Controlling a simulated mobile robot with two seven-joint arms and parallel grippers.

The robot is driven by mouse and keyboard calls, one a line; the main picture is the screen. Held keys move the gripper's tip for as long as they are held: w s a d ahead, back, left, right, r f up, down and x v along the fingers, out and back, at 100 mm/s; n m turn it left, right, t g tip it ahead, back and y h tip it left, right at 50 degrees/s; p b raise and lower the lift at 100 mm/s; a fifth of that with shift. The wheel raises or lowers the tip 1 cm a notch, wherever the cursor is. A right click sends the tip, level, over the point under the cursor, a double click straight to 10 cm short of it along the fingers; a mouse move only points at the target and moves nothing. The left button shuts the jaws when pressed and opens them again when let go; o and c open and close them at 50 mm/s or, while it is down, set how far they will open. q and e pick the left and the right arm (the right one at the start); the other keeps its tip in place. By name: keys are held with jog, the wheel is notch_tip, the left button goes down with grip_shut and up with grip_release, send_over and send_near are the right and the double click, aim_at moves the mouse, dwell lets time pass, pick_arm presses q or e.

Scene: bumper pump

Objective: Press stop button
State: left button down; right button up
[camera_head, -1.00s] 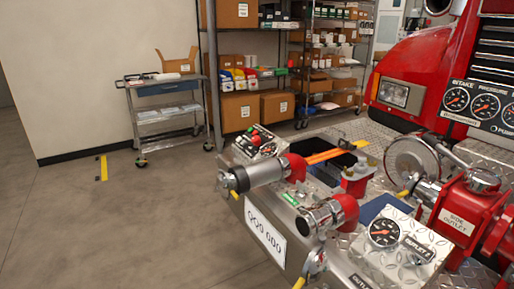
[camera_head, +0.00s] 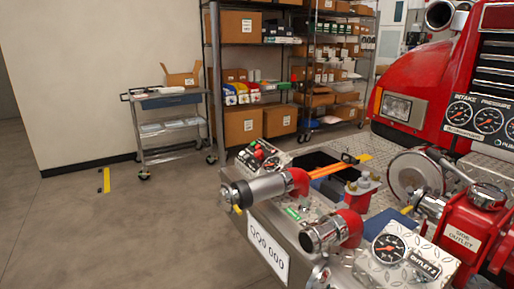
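A small control box (camera_head: 262,158) with red and green buttons stands on the left end of the silver bumper, near the middle of the head view. A red button (camera_head: 259,155) shows on its sloped face. The labels are too small to read, so I cannot tell for certain which one is the stop button. Neither of my grippers shows in the view.
The silver bumper (camera_head: 269,262) carries hose outlets, a pressure gauge (camera_head: 389,248) and a red side outlet (camera_head: 462,232). A red fire truck (camera_head: 425,70) stands at right. A cart (camera_head: 170,125) and shelves stand behind. The floor at left is clear.

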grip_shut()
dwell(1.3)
